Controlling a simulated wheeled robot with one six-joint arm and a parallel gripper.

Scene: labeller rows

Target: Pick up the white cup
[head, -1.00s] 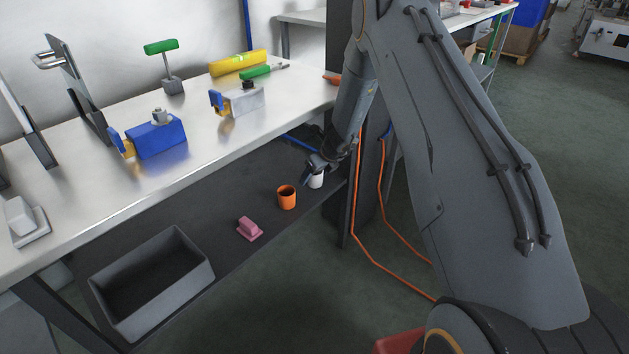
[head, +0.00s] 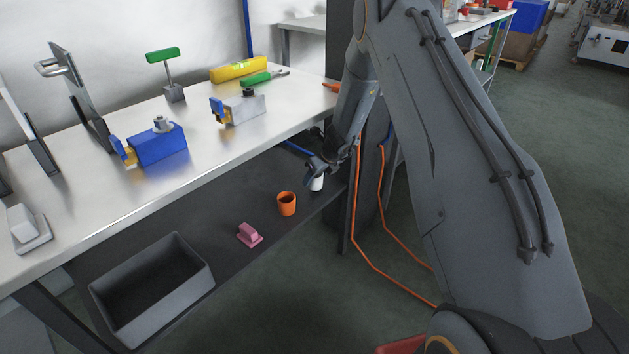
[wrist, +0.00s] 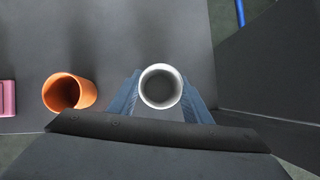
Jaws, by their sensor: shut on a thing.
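The white cup (head: 317,184) stands upright on the dark lower shelf (head: 210,212), near its right end. In the wrist view the cup (wrist: 160,87) shows its open rim from above, and its inside looks empty. My gripper (head: 314,172) reaches down to it under the worktop. In the wrist view the two blue fingers of my gripper (wrist: 161,100) lie against the cup's left and right sides, shut on it. My gripper covers much of the cup in the head view. I cannot tell any gap between the cup and the shelf.
An orange cup (head: 287,204) stands just left of the white cup. A pink block (head: 249,235) and a grey bin (head: 205,281) are farther left. The worktop (head: 215,150) overhangs the shelf. A dark upright panel (wrist: 275,65) stands close on the right.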

